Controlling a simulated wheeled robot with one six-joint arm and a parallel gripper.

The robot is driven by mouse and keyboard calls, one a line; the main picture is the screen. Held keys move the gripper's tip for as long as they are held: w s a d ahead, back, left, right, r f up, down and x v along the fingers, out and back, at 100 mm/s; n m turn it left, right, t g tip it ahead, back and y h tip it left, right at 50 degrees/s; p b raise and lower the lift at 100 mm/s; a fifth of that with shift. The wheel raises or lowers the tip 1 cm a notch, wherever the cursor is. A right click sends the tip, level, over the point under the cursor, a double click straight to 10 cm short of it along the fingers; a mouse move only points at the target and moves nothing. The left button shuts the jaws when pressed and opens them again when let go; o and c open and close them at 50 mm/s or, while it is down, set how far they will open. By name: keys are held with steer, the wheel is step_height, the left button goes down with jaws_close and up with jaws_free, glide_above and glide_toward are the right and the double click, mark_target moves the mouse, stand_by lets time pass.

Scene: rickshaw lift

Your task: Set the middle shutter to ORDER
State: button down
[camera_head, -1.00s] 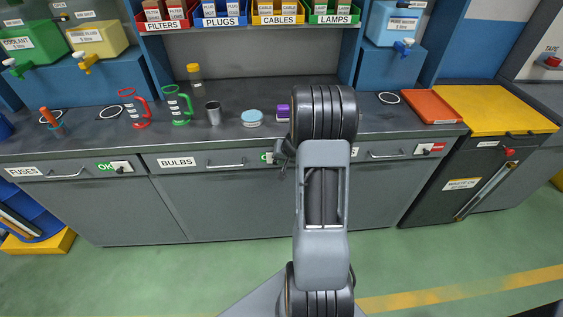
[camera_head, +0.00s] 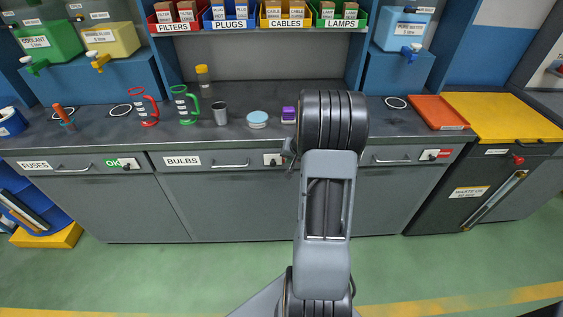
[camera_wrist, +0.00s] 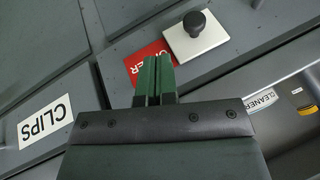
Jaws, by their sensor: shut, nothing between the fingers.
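The middle shutter is a white plate with a black knob (camera_wrist: 196,24). It is on the front of the BULBS drawer (camera_head: 182,160), where its plate also shows in the head view (camera_head: 273,159), left of my arm. A red ORDER field (camera_wrist: 148,62) shows beside the plate in the wrist view, and no green shows there. My gripper (camera_wrist: 156,60) is shut and empty. Its green fingertips overlap part of the red field in the picture, to the side of the knob and apart from it.
The left shutter (camera_head: 128,164) shows green OK on the FUSES drawer. The right shutter (camera_head: 430,155) shows red. A CLIPS label (camera_wrist: 44,118) lies to one side in the wrist view.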

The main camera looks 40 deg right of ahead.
steer(key=v, duration=0.9)
steer(key=shift+a+r, duration=0.15)
steer(key=shift+a, duration=0.05)
steer(key=s+a+r+n+p, duration=0.1)
steer(key=s+a+r+n, duration=0.2)
steer(key=a, duration=0.6)
steer(key=s+a+r+n+g+p, duration=0.1)
steer(key=s+a+r+n, duration=0.1)
steer(key=s+a, duration=0.3)
steer(key=s+a+r+n+g+p, duration=0.1)
steer(key=s+a+r+n, duration=0.2)
steer(key=a, duration=0.9)
steer(key=shift+s+a+r+n, duration=0.3)
steer(key=shift+s+a+r, duration=0.15)
steer(key=shift+r, duration=0.1)
